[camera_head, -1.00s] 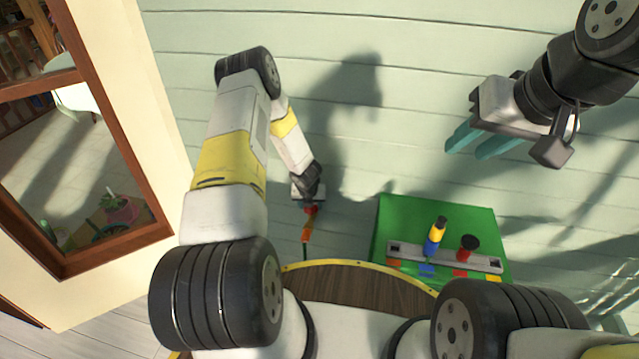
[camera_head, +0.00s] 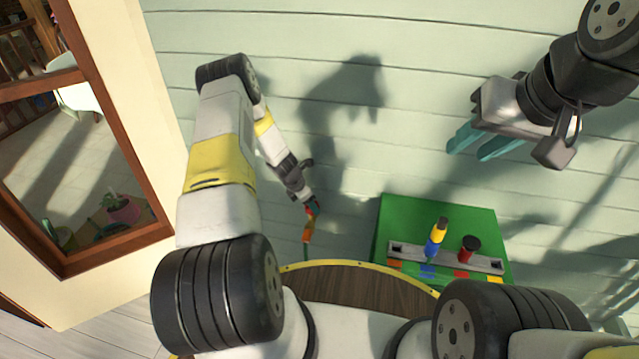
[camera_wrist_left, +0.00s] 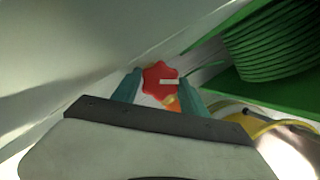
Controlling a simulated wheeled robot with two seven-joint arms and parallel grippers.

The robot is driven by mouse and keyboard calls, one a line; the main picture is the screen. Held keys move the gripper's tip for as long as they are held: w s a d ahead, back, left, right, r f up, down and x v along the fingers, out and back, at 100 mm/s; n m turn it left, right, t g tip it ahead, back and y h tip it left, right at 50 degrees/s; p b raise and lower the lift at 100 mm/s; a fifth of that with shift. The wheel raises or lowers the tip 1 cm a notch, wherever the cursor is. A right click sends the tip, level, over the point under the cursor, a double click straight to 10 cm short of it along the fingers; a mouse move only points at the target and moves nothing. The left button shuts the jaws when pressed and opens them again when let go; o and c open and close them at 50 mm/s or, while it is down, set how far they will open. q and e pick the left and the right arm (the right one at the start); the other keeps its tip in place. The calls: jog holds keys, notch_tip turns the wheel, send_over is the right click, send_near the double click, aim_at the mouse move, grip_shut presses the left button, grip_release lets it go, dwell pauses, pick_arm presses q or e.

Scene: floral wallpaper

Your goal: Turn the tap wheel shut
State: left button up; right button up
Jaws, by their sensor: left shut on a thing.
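The tap wheel (camera_wrist_left: 160,78) is a red, lobed knob with a white mark across its face, seen in the left wrist view. My left gripper (camera_wrist_left: 159,90) has one teal finger on each side of the wheel and is shut on it. In the head view the left hand (camera_head: 308,203) is at the top of the small orange tap (camera_head: 307,230), low against the pale boards, and mostly covers the wheel. My right gripper (camera_head: 466,152) hangs empty at the upper right, its teal fingers apart.
A green box (camera_head: 402,215) stands right of the tap, with a grey rack (camera_head: 405,251) holding a blue-yellow handle (camera_head: 436,238) and a red-black one (camera_head: 468,250). A green coiled hose (camera_wrist_left: 275,45) shows in the wrist view. A brown-framed window (camera_head: 110,248) is at left.

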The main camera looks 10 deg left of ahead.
pick_arm(q)
jog(key=shift+m+g, duration=0.5)
jog(key=shift+m, duration=1.1)
jog(key=o, duration=1.4)
jog(key=shift+a, duration=0.1)
